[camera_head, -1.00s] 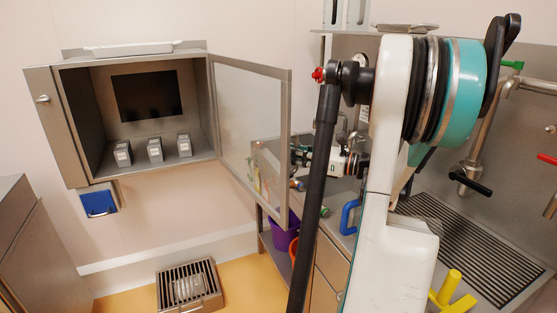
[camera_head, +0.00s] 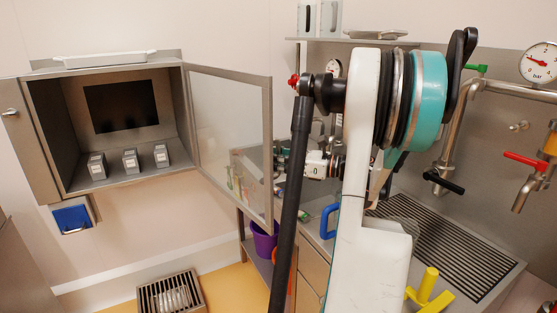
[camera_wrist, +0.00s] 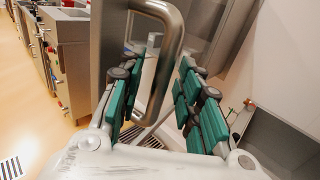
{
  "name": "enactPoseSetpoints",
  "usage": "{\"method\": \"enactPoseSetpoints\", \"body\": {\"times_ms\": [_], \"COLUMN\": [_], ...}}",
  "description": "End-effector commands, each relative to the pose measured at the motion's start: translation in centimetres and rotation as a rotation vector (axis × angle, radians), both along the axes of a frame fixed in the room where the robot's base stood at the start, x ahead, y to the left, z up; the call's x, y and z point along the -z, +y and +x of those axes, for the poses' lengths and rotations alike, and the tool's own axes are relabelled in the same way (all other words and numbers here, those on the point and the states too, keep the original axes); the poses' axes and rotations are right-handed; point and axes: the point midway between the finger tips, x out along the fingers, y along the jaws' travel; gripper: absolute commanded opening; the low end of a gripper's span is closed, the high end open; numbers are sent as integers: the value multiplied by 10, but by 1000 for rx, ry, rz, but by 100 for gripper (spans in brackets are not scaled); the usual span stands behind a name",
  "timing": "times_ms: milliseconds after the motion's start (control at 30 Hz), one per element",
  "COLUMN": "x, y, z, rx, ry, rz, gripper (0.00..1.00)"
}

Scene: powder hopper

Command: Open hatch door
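A wall cabinet (camera_head: 172,160) stands at the left in the head view. Its framed, see-through door (camera_head: 228,140) is swung out to the right, leaving the cabinet front uncovered. In the wrist view a bent metal bar handle (camera_wrist: 176,42) on a grey metal panel (camera_wrist: 108,40) runs between the green-padded fingers of my gripper (camera_wrist: 161,62). The fingers are apart; whether either touches the handle is unclear. In the head view my gripper is mostly hidden behind my arm, close to the door's right side. I cannot tell whether the handle belongs to this door.
Several small grey boxes (camera_head: 131,160) stand in the cabinet. A sink counter (camera_head: 490,285) with a drain grate (camera_head: 440,240), a red-handled tap (camera_head: 525,160) and a yellow handle (camera_head: 428,290) lies at right. A purple bucket (camera_head: 264,242) sits below the door. A floor grate (camera_head: 170,293) lies at lower left.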

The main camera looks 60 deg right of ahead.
Motion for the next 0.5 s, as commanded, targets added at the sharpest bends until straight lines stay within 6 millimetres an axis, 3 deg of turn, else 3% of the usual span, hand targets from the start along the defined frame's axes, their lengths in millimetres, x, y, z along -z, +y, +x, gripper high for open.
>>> {"method": "enactPoseSetpoints", "body": {"times_ms": [233,500], "x": [0,0], "y": [-5,-18], "z": [-15,-68], "rx": [4,6], "ry": [0,0], "rz": [0,0], "gripper": [32,32]}}
